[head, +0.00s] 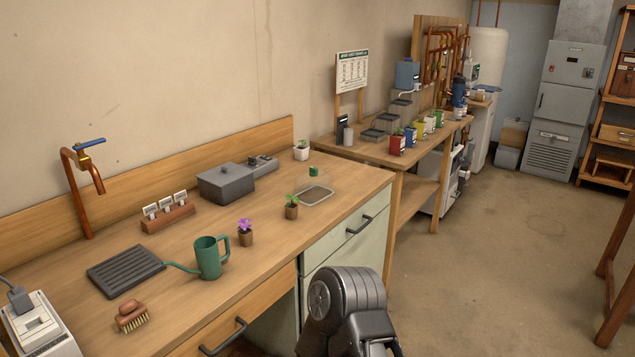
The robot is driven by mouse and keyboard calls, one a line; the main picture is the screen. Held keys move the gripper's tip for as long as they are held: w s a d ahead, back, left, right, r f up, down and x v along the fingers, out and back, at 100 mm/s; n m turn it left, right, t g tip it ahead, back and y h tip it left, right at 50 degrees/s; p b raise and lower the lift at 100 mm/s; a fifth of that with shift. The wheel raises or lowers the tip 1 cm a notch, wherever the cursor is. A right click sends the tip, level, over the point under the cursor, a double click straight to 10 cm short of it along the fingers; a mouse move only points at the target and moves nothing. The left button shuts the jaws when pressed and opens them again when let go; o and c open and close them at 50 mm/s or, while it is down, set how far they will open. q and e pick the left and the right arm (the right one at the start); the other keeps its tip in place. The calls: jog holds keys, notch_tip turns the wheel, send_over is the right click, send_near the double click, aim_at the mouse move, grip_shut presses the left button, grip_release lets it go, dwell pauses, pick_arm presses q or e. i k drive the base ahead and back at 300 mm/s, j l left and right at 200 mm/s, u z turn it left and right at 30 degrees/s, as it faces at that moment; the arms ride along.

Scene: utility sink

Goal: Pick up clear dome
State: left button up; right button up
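A see-through cover, which looks like the clear dome (318,182), stands near the back right of the wooden bench. A small green piece (313,171) shows at its top, and its clear walls are hard to make out. It appears to sit over a shallow pale-rimmed tray (316,196). A dark rounded link of my own arm shows at the bottom centre, in front of the bench. Neither of my grippers is in view.
Near the dome are a potted sprout (291,207), a white pot (301,150) and a grey lidded box (225,184). Floor on the right is clear.

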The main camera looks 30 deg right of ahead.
aim_at(310, 190)
jog(key=i+l, duration=0.15)
jog(key=l, duration=0.5)
jog(key=i+l, duration=0.1)
jog(key=l, duration=0.5)
jog(key=i+l, duration=0.15)
jog(key=l, duration=0.5)
jog(key=i+l, duration=0.1)
jog(key=l, duration=0.55)
jog(key=i+l, duration=0.15)
jog(key=l, duration=0.5)
jog(key=i+l, duration=0.15)
jog(key=l, duration=0.45)
jog(key=i+l, duration=0.1)
jog(key=l, duration=0.55)
jog(key=i+l, duration=0.15)
jog(key=l, duration=0.5)
